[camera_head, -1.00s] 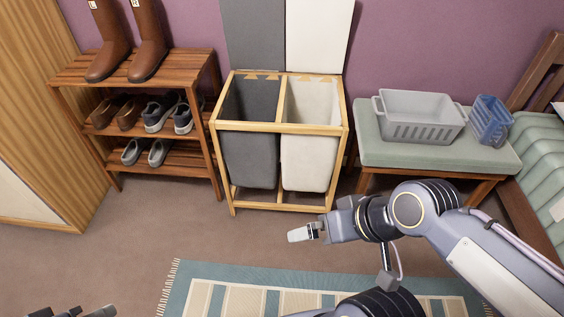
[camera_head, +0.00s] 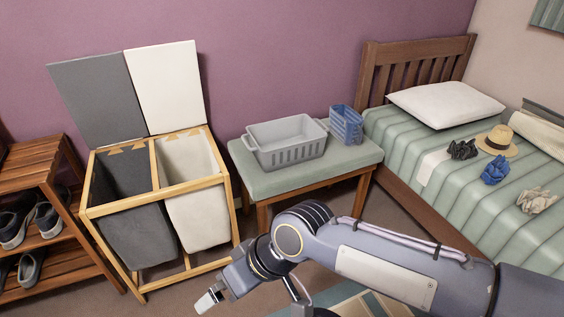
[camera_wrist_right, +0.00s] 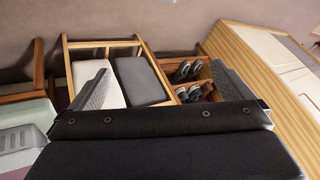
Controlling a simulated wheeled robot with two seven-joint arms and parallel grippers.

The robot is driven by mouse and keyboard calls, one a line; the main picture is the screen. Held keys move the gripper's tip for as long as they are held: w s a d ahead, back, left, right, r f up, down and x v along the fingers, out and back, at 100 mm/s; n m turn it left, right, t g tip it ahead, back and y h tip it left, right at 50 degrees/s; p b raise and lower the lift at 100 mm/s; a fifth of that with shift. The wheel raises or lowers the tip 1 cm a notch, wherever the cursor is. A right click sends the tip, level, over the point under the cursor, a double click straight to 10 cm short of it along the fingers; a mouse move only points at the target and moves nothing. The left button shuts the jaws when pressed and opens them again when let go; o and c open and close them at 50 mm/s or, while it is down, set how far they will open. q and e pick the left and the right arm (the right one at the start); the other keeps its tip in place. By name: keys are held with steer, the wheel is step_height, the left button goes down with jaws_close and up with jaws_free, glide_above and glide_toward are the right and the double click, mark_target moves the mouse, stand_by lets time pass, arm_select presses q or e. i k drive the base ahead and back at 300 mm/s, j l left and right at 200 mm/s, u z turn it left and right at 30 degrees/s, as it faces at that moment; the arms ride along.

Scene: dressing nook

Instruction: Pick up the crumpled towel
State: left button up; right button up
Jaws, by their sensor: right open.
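I cannot clearly make out a crumpled towel. On the bed, a small flat white cloth (camera_head: 432,167) lies beside a crumpled black item (camera_head: 462,149). A crumpled blue item (camera_head: 495,170) and a beige one (camera_head: 538,200) lie nearby; they look like gloves. My right gripper (camera_head: 208,300) is low in front of the laundry hamper, away from the bed. In the right wrist view its two fingers (camera_wrist_right: 163,85) are spread apart with nothing between them. My left gripper is out of view.
The open two-bin hamper (camera_head: 157,187) stands left of a padded bench (camera_head: 285,178) holding a grey basket (camera_head: 287,142) and a blue basket (camera_head: 346,124). A shoe rack (camera_head: 40,172) is at far left. The bed (camera_head: 465,205) also holds a straw hat (camera_head: 497,141) and pillow (camera_head: 445,103).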

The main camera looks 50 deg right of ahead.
mark_target(533, 201)
steer(key=z, duration=3.5)
